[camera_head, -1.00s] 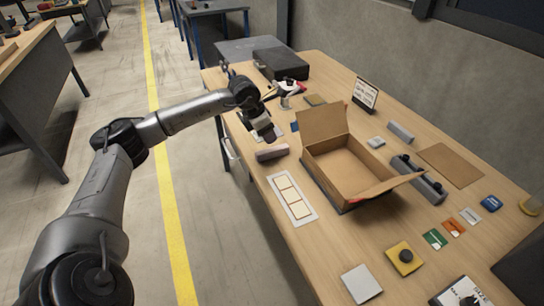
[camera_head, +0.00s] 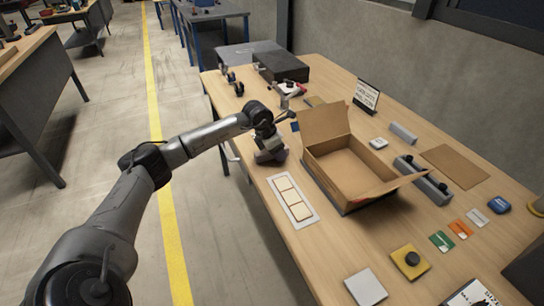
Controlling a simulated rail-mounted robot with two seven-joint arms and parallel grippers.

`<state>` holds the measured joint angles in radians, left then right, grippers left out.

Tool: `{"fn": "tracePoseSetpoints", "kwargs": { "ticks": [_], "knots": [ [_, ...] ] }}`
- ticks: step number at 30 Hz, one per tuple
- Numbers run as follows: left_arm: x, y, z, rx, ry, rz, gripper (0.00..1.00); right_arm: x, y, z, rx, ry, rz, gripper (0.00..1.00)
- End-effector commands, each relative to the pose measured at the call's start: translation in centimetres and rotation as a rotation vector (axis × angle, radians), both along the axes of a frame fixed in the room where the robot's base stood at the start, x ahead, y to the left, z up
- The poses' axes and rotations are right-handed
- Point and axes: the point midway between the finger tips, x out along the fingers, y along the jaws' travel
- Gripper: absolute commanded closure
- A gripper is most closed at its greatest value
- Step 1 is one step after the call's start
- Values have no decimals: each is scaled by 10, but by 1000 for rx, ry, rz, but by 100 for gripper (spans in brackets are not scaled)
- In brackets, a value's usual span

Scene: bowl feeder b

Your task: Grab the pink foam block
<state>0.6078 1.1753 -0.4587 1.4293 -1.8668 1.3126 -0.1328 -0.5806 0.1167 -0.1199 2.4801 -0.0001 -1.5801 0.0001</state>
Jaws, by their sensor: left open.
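The pink foam block (camera_head: 281,155) lies on the wooden table near its left edge, left of the open cardboard box (camera_head: 352,185). Only a little of the block shows, because my left gripper (camera_head: 268,156) covers most of it. My left gripper is open and points down right at the block, with its fingers around or just above it. I cannot tell whether the fingers touch the block. My right gripper is not in view.
A white card with framed panels (camera_head: 292,199) lies just in front of the block. A black case (camera_head: 281,66) and small tools stand at the back. A grey block with black knobs (camera_head: 422,180) lies right of the box.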

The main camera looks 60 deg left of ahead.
Motion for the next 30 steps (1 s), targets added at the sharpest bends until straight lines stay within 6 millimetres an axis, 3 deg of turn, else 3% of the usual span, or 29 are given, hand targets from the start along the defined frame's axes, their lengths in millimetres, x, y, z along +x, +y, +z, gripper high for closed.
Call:
{"fn": "tracePoseSetpoints", "kwargs": {
  "ticks": [20,30],
  "knots": [
    [0,0,-3,1,1,1,44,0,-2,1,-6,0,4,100],
    [0,0,-4,1,1,1,74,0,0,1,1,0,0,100]
  ]
}}
